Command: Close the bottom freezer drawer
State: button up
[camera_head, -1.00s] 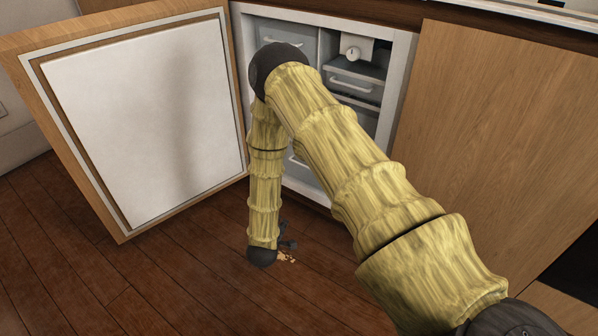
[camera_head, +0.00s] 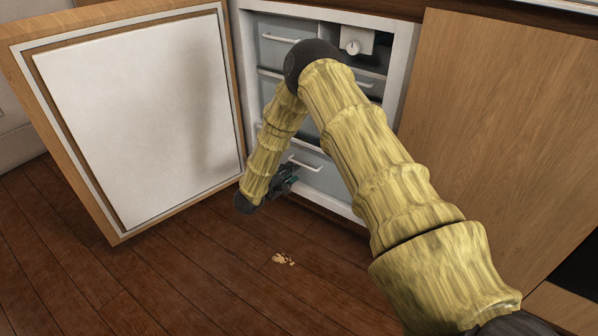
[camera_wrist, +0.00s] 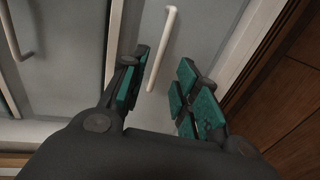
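The bottom freezer drawer (camera_head: 326,180) is a pale grey front low in the open cabinet, with a light bar handle (camera_head: 305,163). How far it stands out is hard to tell. My gripper (camera_head: 287,180) is in front of its left part, low near the floor. In the wrist view my gripper (camera_wrist: 160,95) is open, with teal pads on both fingers. The drawer handle (camera_wrist: 163,48) shows between and beyond the fingertips, and nothing is held. Whether a finger touches the front cannot be told. My arm hides part of the drawers.
The wood-edged freezer door (camera_head: 150,115) stands open at the left. Other drawers, including the top one (camera_head: 288,45), are above. A wooden cabinet panel (camera_head: 500,140) closes the right side.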

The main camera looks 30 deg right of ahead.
jog(key=b+x, duration=0.2)
jog(key=x, duration=0.4)
jog(key=shift+c, duration=0.3)
grip_shut()
